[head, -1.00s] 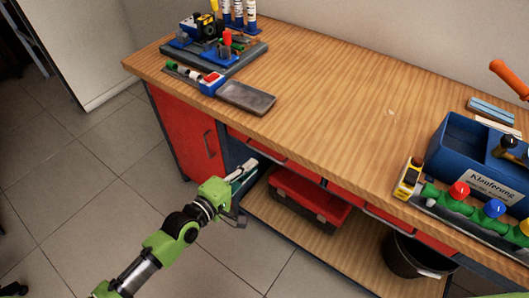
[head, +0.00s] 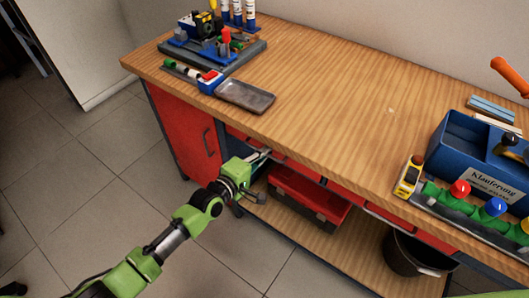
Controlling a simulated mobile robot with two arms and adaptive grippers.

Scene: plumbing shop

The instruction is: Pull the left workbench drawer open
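The left workbench drawer (head: 300,169) is a narrow red front under the wooden top, and it looks closed. Its grey bar handle is partly hidden by my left gripper. My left gripper (head: 261,177), on the green and black arm from the lower left, is at the left end of this drawer. Its fingers look spread, one up near the handle and one lower. I cannot tell whether the upper finger touches the handle. My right gripper is out of view; only a sliver of green arm shows at the bottom right.
A red cabinet door (head: 187,135) is left of the drawer. A red toolbox (head: 305,200) and a black bucket (head: 408,258) are below.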

